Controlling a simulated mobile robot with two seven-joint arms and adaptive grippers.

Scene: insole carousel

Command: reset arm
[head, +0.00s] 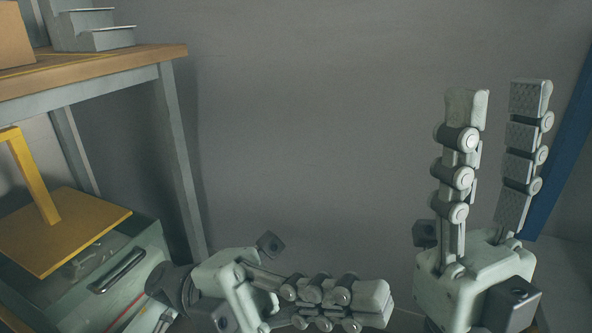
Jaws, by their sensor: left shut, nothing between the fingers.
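My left gripper (372,302) is low in the middle of the head view. It lies roughly level, with its fingers pointing right, and its fingers are together with nothing between them. My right gripper (499,100) stands upright at the right. Its two fingers point up and are spread apart, with only the wall behind the gap, so it is open and empty. The two grippers are apart from each other. The lower part of my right arm is out of the picture.
A wooden-topped table (120,62) with grey legs stands at the upper left, bearing a grey stepped object (95,38) and a brown box (12,35). Below are a yellow plate with a post (85,225) and a greenish drawer unit (135,250). The grey wall fills the middle.

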